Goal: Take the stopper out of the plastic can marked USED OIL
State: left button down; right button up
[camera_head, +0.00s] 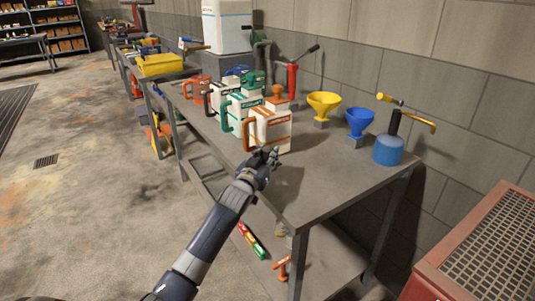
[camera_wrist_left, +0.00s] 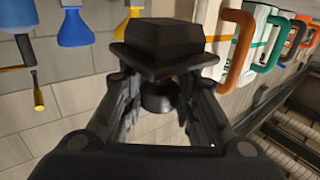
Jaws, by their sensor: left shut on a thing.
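My left gripper (camera_head: 268,158) is in front of the row of cans, at the table's front edge. In the left wrist view the gripper (camera_wrist_left: 158,95) is shut on a black stopper (camera_wrist_left: 165,42) with a blocky top, a wide flange and a round lower part. The stopper is clear of the cans. White plastic cans stand in a row: one with an orange handle (camera_head: 270,130) nearest the gripper, one with a green handle (camera_head: 238,112), and one with a black handle (camera_head: 217,97). Their lettering is too small to read. My right gripper is not in view.
A yellow funnel (camera_head: 323,103), a blue funnel (camera_head: 359,121) and a blue torch bottle (camera_head: 388,150) stand right of the cans. The grey table (camera_head: 315,178) is bare at its near end. A red grated cabinet (camera_head: 490,240) is at lower right.

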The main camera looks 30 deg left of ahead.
pick_arm(q)
jog(key=shift+f+b, duration=0.85)
jog(key=shift+f, duration=0.7)
jog(key=c, duration=1.2)
grip_release()
jog(key=shift+s+f, duration=0.1)
jog(key=v, duration=1.1)
jog(key=shift+s+d, duration=0.15)
jog(key=shift+s, duration=0.2)
